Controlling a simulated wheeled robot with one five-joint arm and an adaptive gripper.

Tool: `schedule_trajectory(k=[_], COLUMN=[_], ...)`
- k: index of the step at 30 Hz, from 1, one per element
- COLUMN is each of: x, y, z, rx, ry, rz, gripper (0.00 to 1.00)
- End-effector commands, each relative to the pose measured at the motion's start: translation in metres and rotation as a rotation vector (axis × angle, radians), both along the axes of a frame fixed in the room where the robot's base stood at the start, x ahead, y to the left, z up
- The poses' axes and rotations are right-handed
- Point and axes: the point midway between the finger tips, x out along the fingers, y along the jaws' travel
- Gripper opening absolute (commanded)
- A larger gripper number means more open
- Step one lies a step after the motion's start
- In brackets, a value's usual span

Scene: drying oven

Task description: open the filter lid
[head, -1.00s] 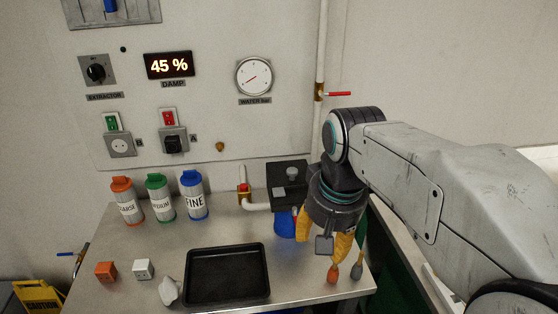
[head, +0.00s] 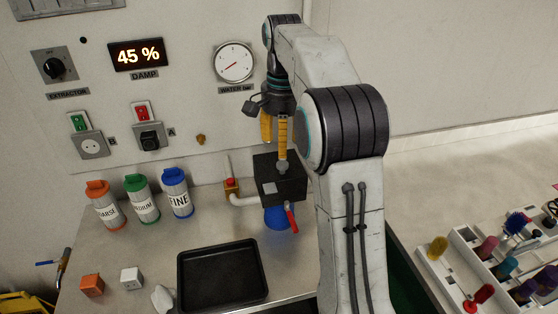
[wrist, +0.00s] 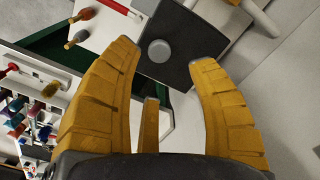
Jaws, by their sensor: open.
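The filter is a dark box with a flat dark lid (head: 290,188) on a blue round body (head: 277,217), at the back of the bench. A grey round knob (head: 283,166) stands on the lid. In the wrist view the lid (wrist: 180,68) lies beyond my fingers, with the knob (wrist: 159,50) between the two fingertips. My gripper (head: 275,150) is open and empty, pointing down above the lid. In the head view one yellow finger overlaps the knob; I cannot tell whether they touch. The lid looks shut.
A red-handled lever (head: 290,217) hangs at the filter's front. Three labelled bottles (head: 140,198) and a black tray (head: 222,275) are on the bench. A rack of coloured-handled tools (head: 470,265) stands at right.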

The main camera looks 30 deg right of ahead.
Motion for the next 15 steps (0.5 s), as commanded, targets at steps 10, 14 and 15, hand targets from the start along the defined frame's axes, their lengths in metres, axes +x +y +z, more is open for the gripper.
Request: schedule_trajectory(k=[10,14,15], x=[-0.001,-0.001,-0.001], y=[0.000,0.000,0.000], z=[-0.044,-0.055,-0.057], rx=[0.001,0.001,0.000], ry=[0.003,0.002,0.001], rz=[0.002,0.002,0.002], gripper=[0.53,0.53,0.53])
